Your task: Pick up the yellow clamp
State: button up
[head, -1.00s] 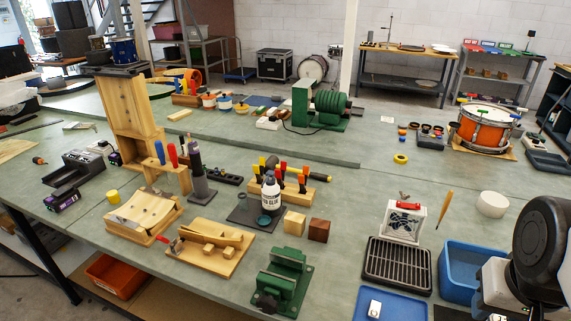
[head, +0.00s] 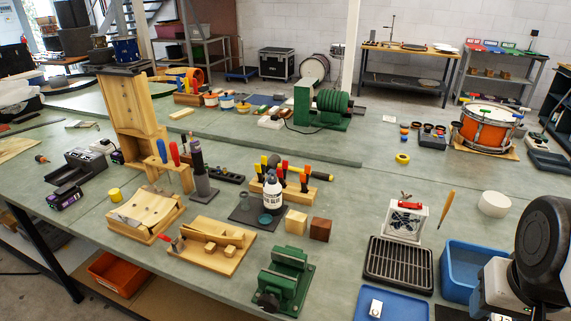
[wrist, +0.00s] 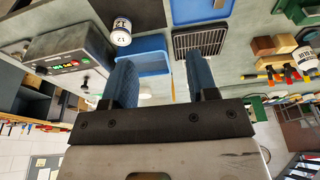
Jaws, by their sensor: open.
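A row of clamps with red, orange, yellow and black parts stands in a wooden rack (head: 296,195) behind the white glue bottle (head: 272,192). A yellow part (head: 264,163), which looks like the yellow clamp, shows at the rack's left end. A hammer-like tool with a yellow handle lies close behind, so its outline is hard to separate. In the wrist view the rack's clamps are at the right edge, and I cannot tell the yellow one for sure. My gripper (wrist: 163,82) is open and empty, its blue fingers apart, far from the rack. The head view does not show its fingers.
A green vise (head: 287,282) and two wood blocks (head: 308,226) stand in front of the rack. The bench right of the rack is fairly clear.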

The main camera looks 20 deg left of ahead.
jog(key=shift+r, duration=0.1)
jog(key=w+v, duration=0.1)
jog(key=v, duration=0.3)
jog(key=w+a+r+n+t+h, duration=0.1)
jog(key=w+a+r+n, duration=0.2)
jog(key=w, duration=0.4)
jog(key=w+a+r+n+t+h, duration=0.1)
jog(key=w+a+n+h, duration=0.15)
jog(key=w+n, duration=0.35)
jog(key=w+a+r+n, duration=0.2)
jog(key=w+a+n, duration=0.1)
jog(key=w, duration=0.5)
jog(key=w+a+n+t, duration=0.3)
jog(key=w+a+n, duration=0.4)
jog(key=a, duration=0.5)
jog(key=w+a+n+t, duration=0.2)
jog(key=w+a+n, duration=0.3)
jog(key=w+a, duration=0.5)
jog(key=w+a+f+n+t+y, duration=0.1)
jog(key=a+f+n+t+y, duration=0.35)
jog(key=a, duration=1.05)
jog(key=w+a+f+n+g+h, duration=0.1)
jog(key=a+n, duration=0.7)
jog(key=a, duration=0.7)
notch_tip(320, 180, down, 21)
jog(key=shift+s+a, duration=0.25)
